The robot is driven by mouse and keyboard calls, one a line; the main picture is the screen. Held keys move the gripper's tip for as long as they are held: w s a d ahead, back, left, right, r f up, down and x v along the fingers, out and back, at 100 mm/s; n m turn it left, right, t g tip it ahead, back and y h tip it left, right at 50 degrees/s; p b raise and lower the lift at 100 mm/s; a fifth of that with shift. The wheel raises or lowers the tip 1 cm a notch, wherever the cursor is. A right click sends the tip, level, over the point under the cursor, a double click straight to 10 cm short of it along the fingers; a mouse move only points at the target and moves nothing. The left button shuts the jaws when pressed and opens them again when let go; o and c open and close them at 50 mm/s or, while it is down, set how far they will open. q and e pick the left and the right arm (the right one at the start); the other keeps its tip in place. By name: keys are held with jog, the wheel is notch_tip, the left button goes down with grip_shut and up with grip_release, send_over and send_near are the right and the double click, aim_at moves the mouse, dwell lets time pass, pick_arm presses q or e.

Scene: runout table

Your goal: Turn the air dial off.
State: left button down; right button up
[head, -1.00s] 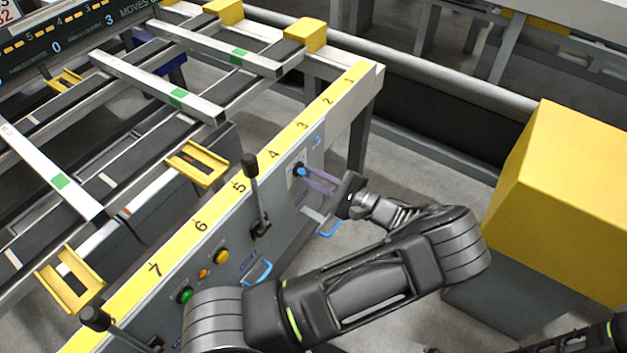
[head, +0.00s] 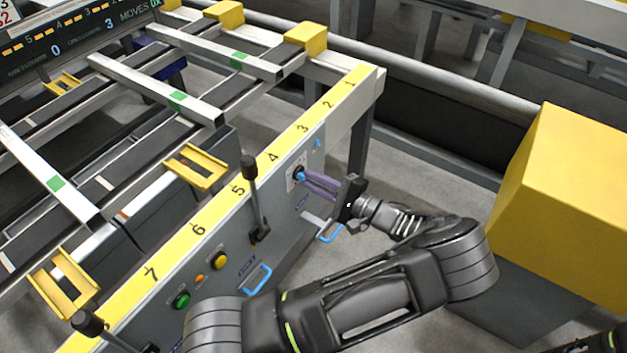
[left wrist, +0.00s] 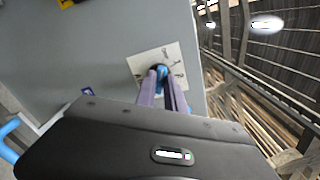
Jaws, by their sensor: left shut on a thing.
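The air dial (head: 299,174) is a small blue knob on a pale plate, set on the grey front panel under the yellow numbered strip, near its far end. In the left wrist view the dial (left wrist: 161,73) shows between the fingertips, with the pale plate (left wrist: 172,57) and its dark markings around it. My left gripper (head: 306,179) has purple fingers and is shut on the dial, reaching it from the front of the panel. The fingers hide part of the dial, and its exact pointing direction is hard to read. My right gripper is not in view.
A black lever (head: 254,195) stands on the panel left of the dial. Blue handles (head: 330,233) (head: 258,279), a yellow button (head: 221,258) and a green button (head: 181,300) are also on the panel. A large yellow block (head: 570,195) stands at the right.

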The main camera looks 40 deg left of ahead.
pick_arm(q)
jog(key=c, duration=1.4)
grip_release()
jog(key=shift+c, duration=0.2)
jog(key=shift+d, duration=0.1)
jog(key=d, duration=0.7)
jog(key=shift+d+b, duration=0.3)
jog(key=shift+b, duration=0.1)
jog(key=shift+f, duration=0.1)
